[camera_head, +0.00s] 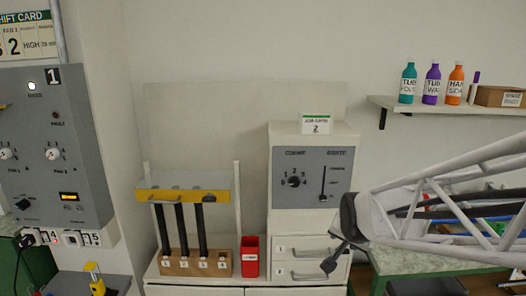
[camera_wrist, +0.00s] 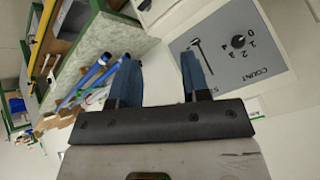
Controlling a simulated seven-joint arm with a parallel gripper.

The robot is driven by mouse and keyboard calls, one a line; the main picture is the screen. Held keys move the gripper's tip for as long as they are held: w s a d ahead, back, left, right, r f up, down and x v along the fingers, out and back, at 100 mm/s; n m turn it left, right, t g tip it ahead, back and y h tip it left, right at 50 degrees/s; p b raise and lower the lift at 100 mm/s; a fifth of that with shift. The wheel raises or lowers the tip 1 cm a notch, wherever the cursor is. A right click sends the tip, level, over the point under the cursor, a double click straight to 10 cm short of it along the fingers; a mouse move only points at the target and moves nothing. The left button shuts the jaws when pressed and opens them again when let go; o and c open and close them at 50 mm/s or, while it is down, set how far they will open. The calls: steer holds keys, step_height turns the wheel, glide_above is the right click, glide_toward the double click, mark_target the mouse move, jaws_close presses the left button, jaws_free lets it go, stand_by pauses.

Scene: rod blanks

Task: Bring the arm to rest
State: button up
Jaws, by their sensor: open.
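My arm (camera_head: 445,205), a white lattice link, reaches in from the right edge in the head view. My gripper (camera_head: 335,250) is at its dark end, in front of the right side of the drawers below the grey count panel (camera_head: 313,178). In the wrist view my gripper (camera_wrist: 159,80) has its two dark blue fingers wide apart, with nothing between them. The count panel also shows beyond the right finger in the wrist view (camera_wrist: 225,45), tilted. In the head view the fingers are small and partly merge with the dark wrist.
A wooden rack (camera_head: 195,262) holds three upright black rods under a yellow bar (camera_head: 183,196). A red bin (camera_head: 250,256) stands beside it. Two drawers (camera_head: 305,258) sit by my gripper. A green-edged bench (camera_head: 425,262) lies under my arm. A shelf (camera_head: 440,108) with bottles hangs above.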

steer(key=s+a+r+n+g, duration=0.1)
steer(key=s+n+g, duration=0.4)
steer(key=s, duration=1.7)
steer(key=shift+a+r+n, duration=0.3)
steer(key=shift+r+n, duration=0.2)
steer(key=shift+n, duration=0.1)
steer(key=shift+w, duration=0.1)
stand_by(1.2)
